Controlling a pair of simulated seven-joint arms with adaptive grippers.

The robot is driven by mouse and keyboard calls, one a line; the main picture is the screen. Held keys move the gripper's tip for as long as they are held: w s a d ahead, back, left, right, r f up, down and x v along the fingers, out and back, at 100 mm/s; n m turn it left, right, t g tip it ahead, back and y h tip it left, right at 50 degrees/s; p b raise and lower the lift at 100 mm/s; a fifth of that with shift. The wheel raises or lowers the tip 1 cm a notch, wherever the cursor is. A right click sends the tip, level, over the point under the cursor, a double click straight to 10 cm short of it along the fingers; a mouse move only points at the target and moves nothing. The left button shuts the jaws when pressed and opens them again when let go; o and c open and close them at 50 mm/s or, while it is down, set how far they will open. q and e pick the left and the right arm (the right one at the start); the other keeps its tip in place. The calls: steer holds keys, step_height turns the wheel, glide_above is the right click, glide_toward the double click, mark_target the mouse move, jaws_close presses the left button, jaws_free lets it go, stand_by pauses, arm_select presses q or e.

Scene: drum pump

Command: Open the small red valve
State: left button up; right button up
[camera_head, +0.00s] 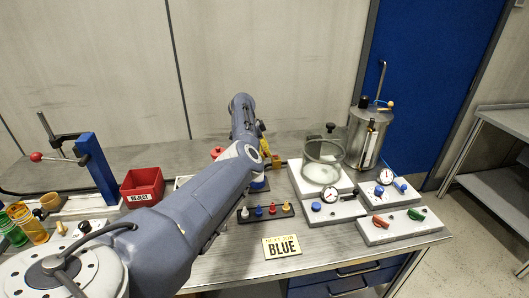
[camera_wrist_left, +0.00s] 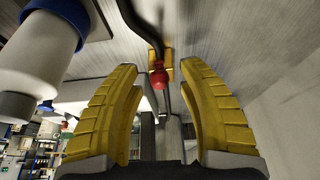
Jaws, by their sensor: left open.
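In the head view my left arm reaches over the table's middle, and only a bit of its yellow-fingered gripper (camera_head: 263,147) shows past the arm. In the left wrist view the gripper (camera_wrist_left: 159,66) is open, with its two yellow fingers apart. A small red part (camera_wrist_left: 159,77) on a dark, thin stem shows between the fingers, untouched. I cannot tell whether it is the small red valve. In the head view a small red handle (camera_head: 377,226) lies on a white base at the front right, beside a green handle (camera_head: 417,214). My right gripper is not in view.
A metal tank (camera_head: 367,137), a glass vessel (camera_head: 322,163) and white gauge panels crowd the table's right. A red reject bin (camera_head: 142,186), a blue press (camera_head: 97,170) and coloured cups are at left. A peg strip (camera_head: 266,211) and a "BLUE" card (camera_head: 282,247) lie in front.

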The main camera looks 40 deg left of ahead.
arm_select(q)
steer(key=v, duration=1.2)
stand_by(0.6)
